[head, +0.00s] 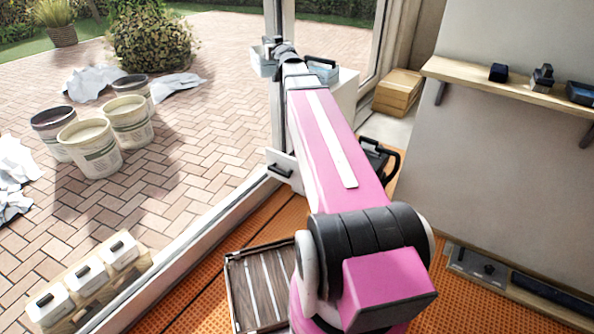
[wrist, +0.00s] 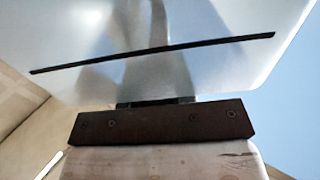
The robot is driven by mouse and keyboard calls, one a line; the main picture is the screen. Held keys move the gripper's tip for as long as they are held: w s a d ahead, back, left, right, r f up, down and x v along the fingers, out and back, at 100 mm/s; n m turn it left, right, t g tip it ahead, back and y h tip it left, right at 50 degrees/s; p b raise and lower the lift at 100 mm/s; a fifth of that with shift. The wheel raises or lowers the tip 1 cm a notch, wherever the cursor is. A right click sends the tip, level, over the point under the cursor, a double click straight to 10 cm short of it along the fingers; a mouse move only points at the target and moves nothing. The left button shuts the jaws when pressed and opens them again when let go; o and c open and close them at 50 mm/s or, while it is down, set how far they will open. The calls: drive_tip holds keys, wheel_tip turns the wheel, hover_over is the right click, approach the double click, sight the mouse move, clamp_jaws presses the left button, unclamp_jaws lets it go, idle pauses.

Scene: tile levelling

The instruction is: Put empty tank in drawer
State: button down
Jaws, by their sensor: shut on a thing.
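In the head view my pink arm reaches away to the far end, where my gripper (head: 273,45) is small and partly hidden by its own wrist. A pale blue-grey tank (head: 262,66) hangs at the gripper, which is shut on it. In the wrist view a large pale, glossy surface with a thin black line, apparently the tank (wrist: 220,75), fills the upper part. A white drawer front (head: 283,170) with a dark handle shows left of my arm. The drawer's inside is hidden behind the arm.
A white cabinet (head: 346,92) stands behind my arm, with a pale blue container (head: 323,71) on top. Several white boxes (head: 88,273) with black handles stand at lower left. A slatted crate (head: 256,290) lies on the orange floor. Buckets (head: 92,150) stand outside.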

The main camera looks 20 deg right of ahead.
drive_tip(key=w+d+f+n+g+y, duration=0.1)
drive_tip(key=d+f+n+y, duration=0.2)
drive_tip(key=f, duration=0.8)
drive_tip(key=d+f+n+g+y, duration=0.1)
drive_tip(key=d+f+y, duration=0.4)
drive_tip(key=f, duration=0.5)
drive_tip(key=w+d+f+n+g+y, duration=0.1)
drive_tip(key=d+f+n+g+y, duration=0.3)
drive_tip(key=f, duration=0.7)
wheel_tip(320, 180, down, 24)
drive_tip(key=d+m+t+h, duration=0.1)
drive_tip(key=t+h, duration=0.1)
drive_tip(key=shift+s+d+f, duration=0.15)
drive_tip(key=shift+s+d, duration=0.25)
drive_tip(key=c, duration=1)
unclamp_jaws()
drive_tip(key=shift+o, duration=0.2)
drive_tip(key=v, duration=1.2)
